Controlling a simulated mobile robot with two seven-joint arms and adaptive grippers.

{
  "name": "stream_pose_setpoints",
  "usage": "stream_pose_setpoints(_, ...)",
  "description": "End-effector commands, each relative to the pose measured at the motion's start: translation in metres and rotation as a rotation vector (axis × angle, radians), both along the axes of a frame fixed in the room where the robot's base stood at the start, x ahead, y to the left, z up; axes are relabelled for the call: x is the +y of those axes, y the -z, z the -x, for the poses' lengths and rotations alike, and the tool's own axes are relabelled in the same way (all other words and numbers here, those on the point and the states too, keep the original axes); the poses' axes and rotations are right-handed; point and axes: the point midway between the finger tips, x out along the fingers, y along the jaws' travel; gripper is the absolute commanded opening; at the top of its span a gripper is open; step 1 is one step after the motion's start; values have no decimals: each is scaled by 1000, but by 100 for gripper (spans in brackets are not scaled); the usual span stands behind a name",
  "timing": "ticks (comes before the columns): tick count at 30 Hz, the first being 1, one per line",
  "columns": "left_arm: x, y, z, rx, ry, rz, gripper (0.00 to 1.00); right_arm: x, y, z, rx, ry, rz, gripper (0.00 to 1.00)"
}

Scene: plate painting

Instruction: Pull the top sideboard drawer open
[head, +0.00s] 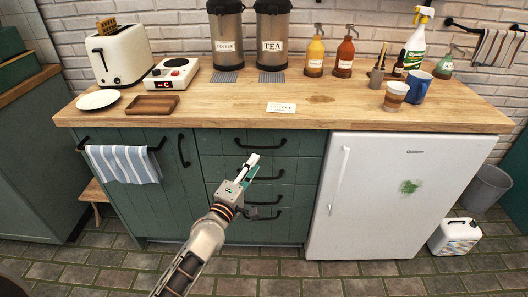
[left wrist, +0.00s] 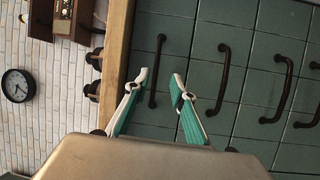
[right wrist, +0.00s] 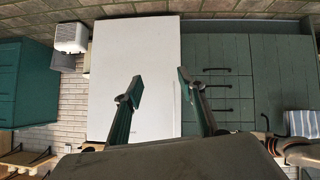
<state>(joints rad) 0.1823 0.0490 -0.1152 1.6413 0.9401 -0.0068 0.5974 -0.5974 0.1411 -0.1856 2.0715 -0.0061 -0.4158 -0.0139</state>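The green sideboard's top drawer (head: 290,138) is shut, with a black bar handle (head: 260,143) just below the wooden counter. My left gripper (head: 252,165) is in front of the drawers, its tips a little below that handle in the head view. In the left wrist view, the open left fingers (left wrist: 161,79) appear on either side of the top handle (left wrist: 157,70); contact cannot be told. My right gripper (right wrist: 160,82) is open and empty, seen only in its wrist view, facing the white fridge and drawers from a distance.
More drawer handles (left wrist: 223,77) lie below the top one. A white fridge (head: 385,195) stands right of the drawers, a cupboard with a striped towel (head: 123,165) left. The counter (head: 225,108) holds a toaster, dispensers, bottles and cups. The tiled floor in front is clear.

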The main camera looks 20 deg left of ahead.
Motion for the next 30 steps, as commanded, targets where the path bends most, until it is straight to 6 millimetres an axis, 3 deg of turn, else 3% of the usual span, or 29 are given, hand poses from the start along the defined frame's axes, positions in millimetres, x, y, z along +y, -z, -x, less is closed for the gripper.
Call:
stream_pose_setpoints(10,-1,-8,-41,-9,-5,43,24,3,17,18,37,-4,-3,40)
stream_pose_setpoints(18,-5,-9,-74,-6,-5,39,24,4,9,8,11,-9,-6,40)
stream_pose_setpoints(30,-7,-13,-83,-8,-4,38,24,4,4,1,-4,-16,-4,40)
